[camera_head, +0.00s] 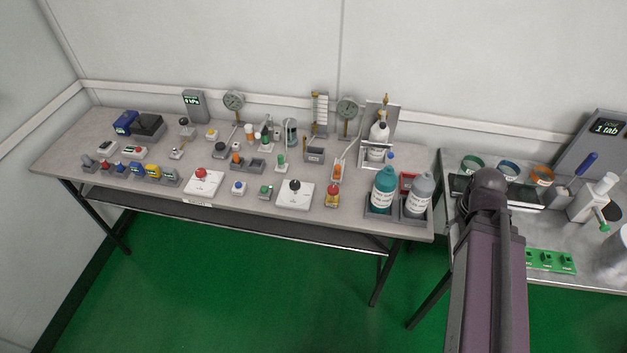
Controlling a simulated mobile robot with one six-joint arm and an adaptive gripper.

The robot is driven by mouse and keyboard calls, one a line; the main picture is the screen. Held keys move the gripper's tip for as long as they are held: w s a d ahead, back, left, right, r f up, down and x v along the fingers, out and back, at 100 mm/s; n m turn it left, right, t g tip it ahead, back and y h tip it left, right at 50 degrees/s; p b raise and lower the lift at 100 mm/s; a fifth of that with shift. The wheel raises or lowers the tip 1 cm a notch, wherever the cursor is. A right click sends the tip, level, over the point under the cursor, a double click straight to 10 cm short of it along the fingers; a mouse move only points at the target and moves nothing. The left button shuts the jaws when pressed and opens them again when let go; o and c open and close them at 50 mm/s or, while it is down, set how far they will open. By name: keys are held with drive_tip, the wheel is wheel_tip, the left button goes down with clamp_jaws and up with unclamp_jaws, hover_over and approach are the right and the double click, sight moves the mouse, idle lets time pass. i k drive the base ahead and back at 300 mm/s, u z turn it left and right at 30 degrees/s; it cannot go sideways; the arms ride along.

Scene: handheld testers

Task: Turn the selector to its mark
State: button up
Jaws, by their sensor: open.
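The selector cannot be told for certain among several small knobbed devices on the long grey table. One candidate is a white plate with a black knob (295,187) near the front edge, right of the table's middle. A similar white plate with a red knob (202,174) sits to its left. Any mark or pointer on them is too small to read. My arm rises at the right of the view, in front of the gap between the two tables. My gripper is not visible, and nothing of mine touches these devices.
Teal (384,186) and grey (418,194) bottles stand at the long table's right end. Gauges (234,101) and a dispenser bottle (379,131) stand along the back. Small devices crowd the tabletop.

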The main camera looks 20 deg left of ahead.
sight(295, 185)
drive_tip(key=z, duration=1.4)
drive_tip(key=k, duration=0.55)
drive_tip(key=u, duration=1.8)
